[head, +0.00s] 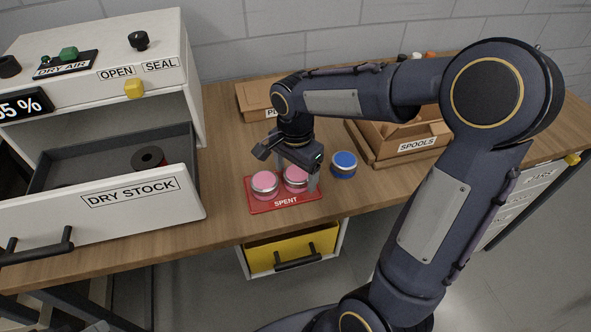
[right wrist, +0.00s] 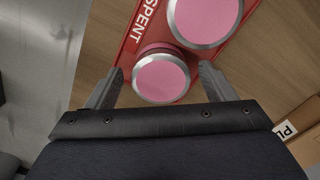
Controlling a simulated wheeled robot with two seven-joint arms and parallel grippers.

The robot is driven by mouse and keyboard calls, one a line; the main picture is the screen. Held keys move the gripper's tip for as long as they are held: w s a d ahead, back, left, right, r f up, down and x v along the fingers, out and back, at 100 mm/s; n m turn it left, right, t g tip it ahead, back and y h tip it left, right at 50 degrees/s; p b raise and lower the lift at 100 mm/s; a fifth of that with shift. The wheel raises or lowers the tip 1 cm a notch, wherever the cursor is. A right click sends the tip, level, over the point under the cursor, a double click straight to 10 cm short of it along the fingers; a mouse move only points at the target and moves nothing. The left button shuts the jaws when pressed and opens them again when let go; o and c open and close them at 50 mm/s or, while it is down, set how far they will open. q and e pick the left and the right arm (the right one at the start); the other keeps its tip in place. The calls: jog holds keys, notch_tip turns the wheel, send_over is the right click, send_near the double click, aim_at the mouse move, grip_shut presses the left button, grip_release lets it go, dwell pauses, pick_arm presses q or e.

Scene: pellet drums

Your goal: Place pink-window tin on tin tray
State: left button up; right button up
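Two tins with pink windows and silver rims stand on the red tin tray (head: 286,204) marked SPENT: a left pink tin (head: 264,181) and a right pink tin (head: 295,175). My right gripper (head: 297,173) is low over the right pink tin. In the right wrist view its open fingers lie on either side of that tin (right wrist: 162,78), with gaps showing between them and the rim. The left pink tin (right wrist: 205,18) is beyond it there. A blue-topped tin (head: 343,163) stands on the table just right of the tray. My left gripper is out of view.
An open DRY STOCK drawer (head: 120,205) with a dark spool (head: 148,159) stands at the left. A cardboard box (head: 256,97) and a SPOOLS bin (head: 412,147) are at the back. A yellow drawer (head: 290,247) lies below the table's front edge.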

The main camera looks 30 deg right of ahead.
aim_at(295, 175)
jog(key=shift+r, duration=0.1)
notch_tip(295, 175, up, 11)
jog(key=s+a+f+n+t+y, duration=0.1)
jog(key=s+f+n+t+y, duration=0.1)
jog(key=s+n, duration=0.4)
jog(key=s+a+f+n+t+y, duration=0.1)
jog(key=s+a+f+n+t, duration=0.1)
jog(key=s+n, duration=0.4)
jog(key=s+f+t+p, duration=0.1)
jog(key=s, duration=0.3)
jog(key=shift+s+a+f+t+y, duration=0.15)
jog(key=shift+s+a+t+y, duration=0.15)
jog(key=shift+s+y, duration=0.1)
